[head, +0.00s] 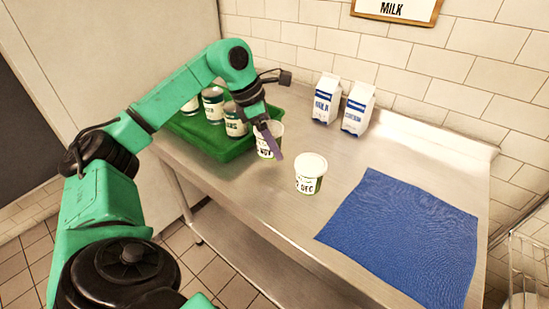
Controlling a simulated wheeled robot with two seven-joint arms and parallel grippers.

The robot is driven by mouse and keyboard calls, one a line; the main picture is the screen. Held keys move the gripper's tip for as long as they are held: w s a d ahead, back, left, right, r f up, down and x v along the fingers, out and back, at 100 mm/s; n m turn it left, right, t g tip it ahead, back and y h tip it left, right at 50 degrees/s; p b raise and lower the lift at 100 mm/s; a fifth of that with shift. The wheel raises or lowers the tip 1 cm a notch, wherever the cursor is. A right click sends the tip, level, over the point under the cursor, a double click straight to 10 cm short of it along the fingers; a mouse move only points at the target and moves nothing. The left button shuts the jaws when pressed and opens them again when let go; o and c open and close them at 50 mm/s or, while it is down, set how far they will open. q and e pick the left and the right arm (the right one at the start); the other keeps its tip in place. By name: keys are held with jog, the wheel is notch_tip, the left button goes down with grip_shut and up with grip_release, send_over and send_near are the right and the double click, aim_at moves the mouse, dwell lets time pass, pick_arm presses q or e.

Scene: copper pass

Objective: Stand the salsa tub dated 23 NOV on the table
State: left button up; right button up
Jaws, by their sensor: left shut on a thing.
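My left gripper (270,138) is shut on a white tub (264,152) beside the right edge of the green tray. A finger covers part of the tub's label; what shows seems to end in NOV, and the day number is not readable. The tub looks upright; I cannot tell whether its base touches the table (350,155). A second white tub (310,172) with a lid and a label reading DEC stands upright on the table, to the right of the held one. My right gripper is not in view.
The green tray (216,153) holds several labelled cans (213,107). Two cartons, a milk carton (326,98) and another (357,108), stand by the tiled wall. A blue cloth (405,235) covers the table's right part. Bare steel lies around the DEC tub.

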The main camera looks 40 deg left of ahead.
pick_arm(q)
notch_tip(320, 180, down, 4)
jog(key=shift+s+r+b, duration=0.1)
jog(key=shift+r+b, duration=0.15)
jog(key=shift+b, duration=0.15)
jog(key=shift+f, duration=0.1)
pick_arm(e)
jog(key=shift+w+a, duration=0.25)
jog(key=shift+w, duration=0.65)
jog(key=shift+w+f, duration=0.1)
pick_arm(q)
jog(key=o, duration=1.3)
